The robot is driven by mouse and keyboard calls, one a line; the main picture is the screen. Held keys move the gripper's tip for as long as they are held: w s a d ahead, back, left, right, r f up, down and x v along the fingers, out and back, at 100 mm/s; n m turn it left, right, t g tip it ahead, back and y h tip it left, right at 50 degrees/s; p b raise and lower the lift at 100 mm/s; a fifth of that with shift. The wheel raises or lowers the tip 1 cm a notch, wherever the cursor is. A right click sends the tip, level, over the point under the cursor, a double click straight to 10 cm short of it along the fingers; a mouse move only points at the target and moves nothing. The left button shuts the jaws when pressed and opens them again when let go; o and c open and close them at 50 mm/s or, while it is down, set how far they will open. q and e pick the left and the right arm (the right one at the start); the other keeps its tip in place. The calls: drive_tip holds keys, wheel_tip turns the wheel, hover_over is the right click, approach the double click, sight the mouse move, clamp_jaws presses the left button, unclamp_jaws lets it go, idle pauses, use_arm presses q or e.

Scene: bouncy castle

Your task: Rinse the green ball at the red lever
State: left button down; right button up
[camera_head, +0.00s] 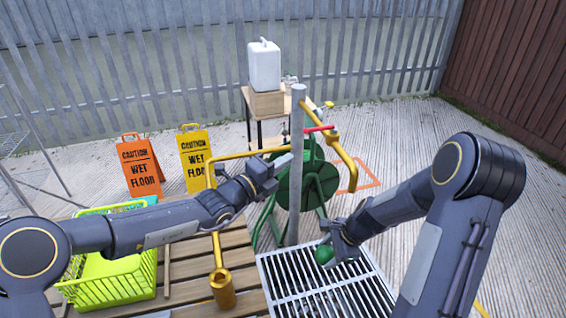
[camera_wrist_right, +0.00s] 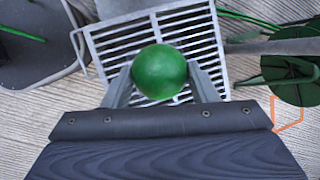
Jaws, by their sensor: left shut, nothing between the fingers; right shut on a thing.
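The green ball (camera_head: 324,254) is held by my right gripper (camera_head: 333,245), above the slatted metal grate. In the right wrist view the green ball (camera_wrist_right: 159,71) sits between the two fingers of the right gripper (camera_wrist_right: 163,84). The red lever (camera_head: 319,129) is on the grey upright pipe (camera_head: 297,165), near the brass spout (camera_head: 344,160) that bends down to its right. My left gripper (camera_head: 270,175) is shut and empty, left of the pipe and below the lever, apart from it. No water shows from the spout.
The metal grate (camera_head: 268,262) lies beside a wooden slatted bench (camera_head: 190,245) with a lime basket (camera_head: 110,285). A second brass pipe (camera_head: 216,240) stands on the left. A green hose reel (camera_head: 325,180) is behind the pipe. Two wet floor signs (camera_head: 139,167) stand further back.

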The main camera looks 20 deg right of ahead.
sight(322, 258)
drive_tip(key=shift+r, duration=0.1)
drive_tip(key=s+a+r+p, duration=0.2)
drive_tip(key=a+r, duration=0.1)
drive_tip(key=shift+s+r+p, duration=0.1)
drive_tip(key=shift+p, duration=0.25)
drive_tip(key=shift+s+a+r+p, duration=0.3)
drive_tip(key=shift+s+a+r, duration=0.1)
drive_tip(key=shift+a, duration=0.15)
drive_tip(key=shift+f, duration=0.1)
idle(0.7)
